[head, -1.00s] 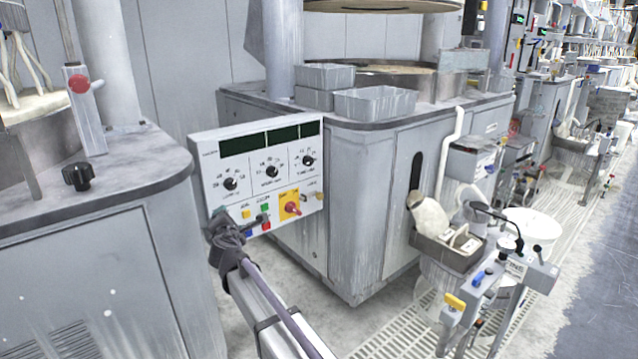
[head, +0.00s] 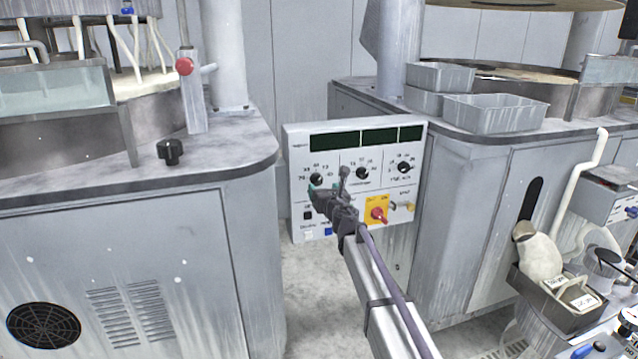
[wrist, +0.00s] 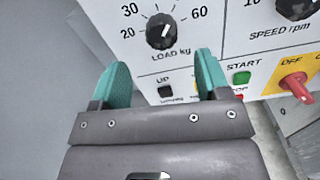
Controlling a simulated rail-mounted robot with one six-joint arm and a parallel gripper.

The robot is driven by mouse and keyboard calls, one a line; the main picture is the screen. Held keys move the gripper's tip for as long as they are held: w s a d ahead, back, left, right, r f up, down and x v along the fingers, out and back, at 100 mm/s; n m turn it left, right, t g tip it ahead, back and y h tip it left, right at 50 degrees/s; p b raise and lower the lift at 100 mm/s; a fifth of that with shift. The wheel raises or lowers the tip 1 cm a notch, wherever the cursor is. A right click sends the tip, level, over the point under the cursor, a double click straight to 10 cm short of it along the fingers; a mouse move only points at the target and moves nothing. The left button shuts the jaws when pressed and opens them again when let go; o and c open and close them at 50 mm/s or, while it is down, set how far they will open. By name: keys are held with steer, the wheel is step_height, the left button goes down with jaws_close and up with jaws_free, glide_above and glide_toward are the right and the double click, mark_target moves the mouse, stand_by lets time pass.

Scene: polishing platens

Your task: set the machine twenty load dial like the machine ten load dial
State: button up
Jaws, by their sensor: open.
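A control panel (head: 298,146) stands between two machine bodies in the head view. Its leftmost knob is the load dial (head: 316,179), a small black knob. In the wrist view the black load dial (wrist: 161,31) shows close up, labelled LOAD kg, with 20, 30 and 60 readable around it. Its exact setting is hard to read. My gripper (head: 328,186) is in front of the panel's left part. In the wrist view my gripper (wrist: 161,65) has its teal fingers spread, with the dial ahead between and beyond the tips, not gripped. No machine number is legible.
Right of the load dial are a speed knob (wrist: 297,6), a green START button (wrist: 241,78) and a red switch on a yellow OFF plate (wrist: 297,86). Machine bodies flank the panel: left (head: 140,230), right (head: 460,200). A loose black knob (head: 170,151) sits on the left machine's top.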

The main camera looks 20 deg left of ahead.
mark_target(318, 181)
steer(key=x, duration=0.6)
steer(key=shift+w, duration=0.15)
steer(key=shift+c, duration=0.4)
steer(key=c, duration=0.8)
steer(key=shift+c, duration=0.2)
steer(key=shift+m, duration=0.4)
steer(key=m, duration=0.3)
steer(key=shift+m, duration=2.1)
